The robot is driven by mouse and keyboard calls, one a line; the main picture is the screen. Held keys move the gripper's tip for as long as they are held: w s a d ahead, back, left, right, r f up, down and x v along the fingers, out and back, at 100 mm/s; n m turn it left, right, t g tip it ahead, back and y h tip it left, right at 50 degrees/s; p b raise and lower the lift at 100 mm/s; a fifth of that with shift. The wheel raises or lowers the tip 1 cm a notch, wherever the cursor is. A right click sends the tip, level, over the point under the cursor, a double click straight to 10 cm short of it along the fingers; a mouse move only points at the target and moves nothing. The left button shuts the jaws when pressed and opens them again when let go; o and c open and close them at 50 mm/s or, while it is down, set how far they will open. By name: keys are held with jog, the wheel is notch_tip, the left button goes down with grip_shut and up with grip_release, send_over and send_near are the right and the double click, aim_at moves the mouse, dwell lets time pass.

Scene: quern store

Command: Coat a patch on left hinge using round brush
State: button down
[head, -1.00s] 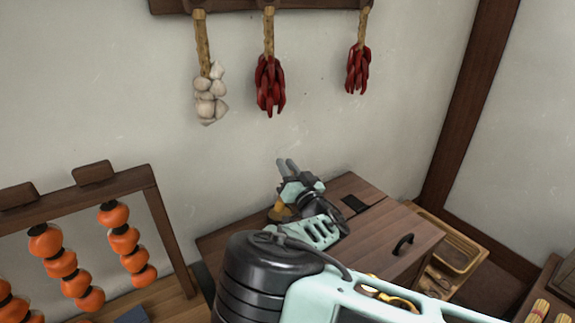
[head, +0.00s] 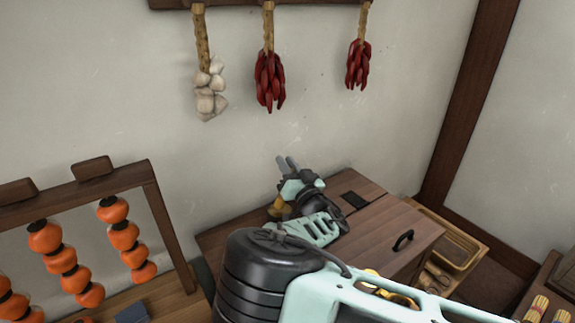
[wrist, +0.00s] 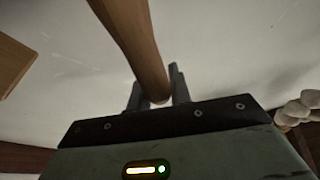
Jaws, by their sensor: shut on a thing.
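My gripper (head: 286,163) is above the back left of a wooden chest (head: 378,238), near the wall. In the wrist view my gripper (wrist: 157,92) is shut on a round wooden handle (wrist: 136,40), which I take to be the round brush's. A tan piece (head: 276,208) just below the gripper in the head view seems part of it. Its bristles cannot be made out. A dark hinge plate (head: 355,202) shows on the chest top, right of my gripper. The left hinge is not visible; my gripper and arm cover that part of the top.
A rack of hanging orange fruit (head: 124,237) stands left of the chest. Garlic (head: 210,95) and red chillies (head: 269,82) hang on the wall behind. The chest front has a dark handle (head: 403,240). A wooden tray (head: 452,243) lies to its right.

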jog(key=shift+f+b, duration=0.4)
jog(key=shift+f, duration=0.15)
dwell(0.7)
notch_tip(320, 180, up, 7)
jog(key=p, duration=0.4)
dwell(0.5)
dwell(0.5)
